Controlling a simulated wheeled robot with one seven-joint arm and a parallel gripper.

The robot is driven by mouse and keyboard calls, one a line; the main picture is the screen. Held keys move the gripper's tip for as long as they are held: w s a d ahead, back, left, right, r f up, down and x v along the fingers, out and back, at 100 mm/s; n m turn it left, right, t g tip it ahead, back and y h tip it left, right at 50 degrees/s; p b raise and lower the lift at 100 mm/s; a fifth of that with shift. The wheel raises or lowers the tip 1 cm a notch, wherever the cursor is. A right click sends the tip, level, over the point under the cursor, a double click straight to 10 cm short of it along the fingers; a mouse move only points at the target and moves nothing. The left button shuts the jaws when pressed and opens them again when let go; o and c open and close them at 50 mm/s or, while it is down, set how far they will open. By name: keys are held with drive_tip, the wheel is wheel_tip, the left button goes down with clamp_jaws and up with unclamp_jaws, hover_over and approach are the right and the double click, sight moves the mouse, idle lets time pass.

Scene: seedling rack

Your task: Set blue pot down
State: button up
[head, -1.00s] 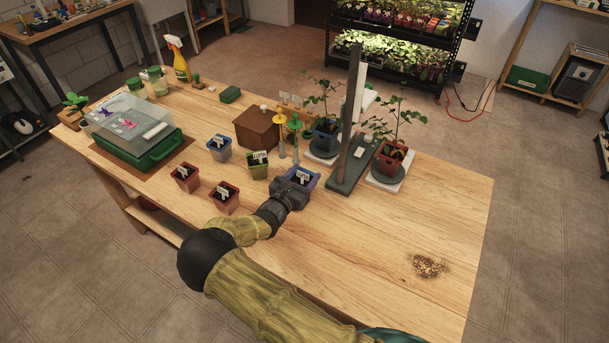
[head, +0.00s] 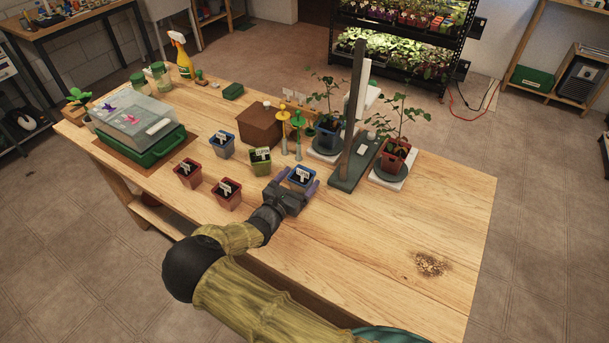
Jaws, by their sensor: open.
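A small blue pot (head: 301,178) with dark soil and a white label stands upright on the wooden table (head: 375,235), at the right end of the small labelled pots. My gripper (head: 293,184) is open at its near side. One finger reaches along the pot's right side and the other is to its left. Whether the fingers touch the pot cannot be told. The gripper hides the pot's lower front. Another small blue pot (head: 222,149) with a label stands farther left.
Two red pots (head: 187,174) (head: 227,195) and a green pot (head: 260,162) stand nearby. Yellow and green stakes (head: 283,130) rise behind. A dark upright stand (head: 347,172) with potted plants is right of the gripper. The table's front right is clear except for spilled soil (head: 431,264).

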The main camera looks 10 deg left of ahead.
drive_tip(key=v, duration=0.8)
drive_tip(key=shift+s+a+b, duration=0.1)
drive_tip(key=shift+s+b, duration=0.05)
drive_tip(key=shift+b, duration=0.25)
